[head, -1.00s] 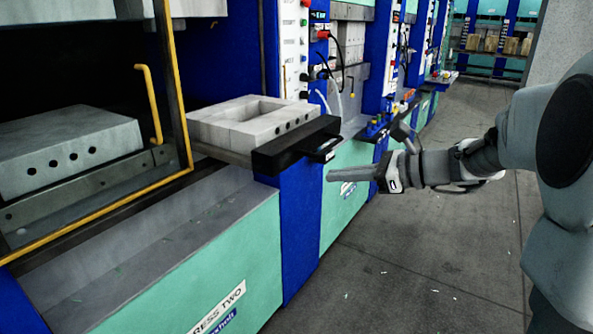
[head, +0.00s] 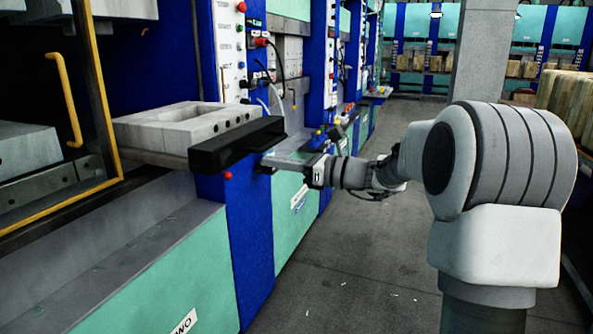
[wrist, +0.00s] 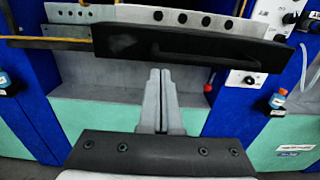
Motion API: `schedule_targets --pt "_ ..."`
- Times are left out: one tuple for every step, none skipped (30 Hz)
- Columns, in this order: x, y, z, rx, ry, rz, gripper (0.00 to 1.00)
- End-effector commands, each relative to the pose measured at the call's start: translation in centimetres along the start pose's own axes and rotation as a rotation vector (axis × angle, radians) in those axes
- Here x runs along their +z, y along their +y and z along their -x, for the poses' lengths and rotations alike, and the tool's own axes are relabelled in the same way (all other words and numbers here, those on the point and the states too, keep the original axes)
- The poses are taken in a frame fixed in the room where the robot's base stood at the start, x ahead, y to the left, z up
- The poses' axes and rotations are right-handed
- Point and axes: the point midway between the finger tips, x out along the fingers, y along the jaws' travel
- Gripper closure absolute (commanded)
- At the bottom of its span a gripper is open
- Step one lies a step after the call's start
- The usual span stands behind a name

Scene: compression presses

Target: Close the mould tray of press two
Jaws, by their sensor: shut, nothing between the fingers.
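The mould tray of press two sticks out of the press in the head view. It carries a grey mould block (head: 185,122) with a rectangular opening and has a thick black front bar (head: 235,145). In the wrist view the black bar (wrist: 190,46) crosses the upper part, with a dark handle on its face and holes in the grey block above. My gripper (head: 268,159) is to the right of the bar in the head view. In the wrist view its fingers (wrist: 160,72) are together and empty, with tips just below the bar's lower edge. I cannot tell whether they touch it.
A yellow-edged frame (head: 103,95) with a yellow handle (head: 67,100) stands left of the tray. A control panel (head: 229,45) with buttons and cables is beyond it. More presses line the left side. The grey floor (head: 350,265) to the right is open.

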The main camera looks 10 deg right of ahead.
Motion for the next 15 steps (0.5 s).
schedule_targets --pt "-0.2 0.1 -1.1 0.004 -0.001 0.000 1.00" --pt "-0.2 0.1 -1.6 0.003 0.000 0.000 1.00" --pt "-0.2 0.1 -2.3 0.004 0.000 0.001 1.00" --pt "-0.2 0.1 -2.7 0.003 0.000 0.000 1.00" --pt "-0.2 0.1 -3.1 0.003 0.000 0.000 1.00" --pt "-0.1 0.1 -3.6 0.003 0.000 0.000 1.00" --pt "-0.1 0.1 -3.9 0.002 0.000 0.001 1.00" --pt "-0.1 0.1 -4.1 0.002 0.000 0.000 1.00" --pt "-0.1 0.1 -4.4 0.002 0.000 0.000 1.00" --pt "-0.1 0.1 -4.6 0.001 0.000 0.000 1.00" --pt "-0.1 0.1 -4.7 0.001 0.000 0.000 1.00" --pt "-0.1 0.0 -4.8 0.001 0.000 0.000 1.00" --pt "0.0 0.0 -4.8 0.000 0.000 0.000 1.00" --pt "0.0 0.0 -4.9 0.000 0.000 0.000 1.00" --pt "0.0 0.0 -4.9 0.000 0.000 0.000 1.00"
